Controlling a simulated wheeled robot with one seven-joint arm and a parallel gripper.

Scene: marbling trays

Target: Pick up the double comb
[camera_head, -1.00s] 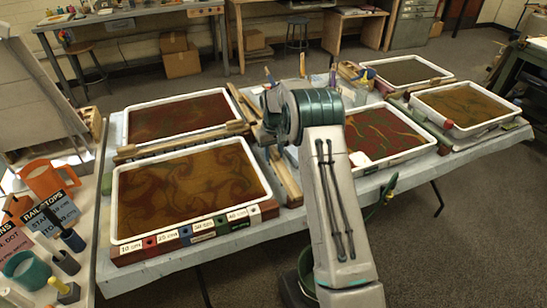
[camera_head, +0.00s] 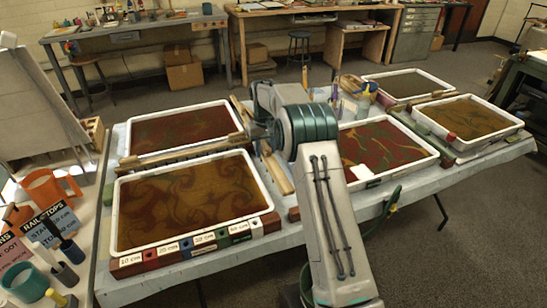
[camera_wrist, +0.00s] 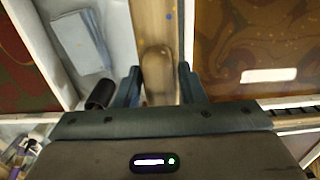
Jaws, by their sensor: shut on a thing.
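My gripper (camera_wrist: 158,88) shows in the wrist view with its two dark blue fingers on either side of a rounded wooden handle, which I take for the double comb (camera_wrist: 157,68). It is shut on this handle. Narrow wooden bars with dark gaps show at the right edge, behind the gripper body. In the head view a long wooden comb (camera_head: 185,153) lies between the two left trays, and my gripper (camera_head: 254,131) is at its right end, partly hidden by my arm.
The front left tray (camera_head: 120,225) and back left tray (camera_head: 128,125) hold swirled paint. More trays stand to the right, including one with red and green swirls (camera_head: 437,154). Small marked blocks (camera_head: 205,238) line the table's front edge. A jug (camera_head: 45,190) stands at far left.

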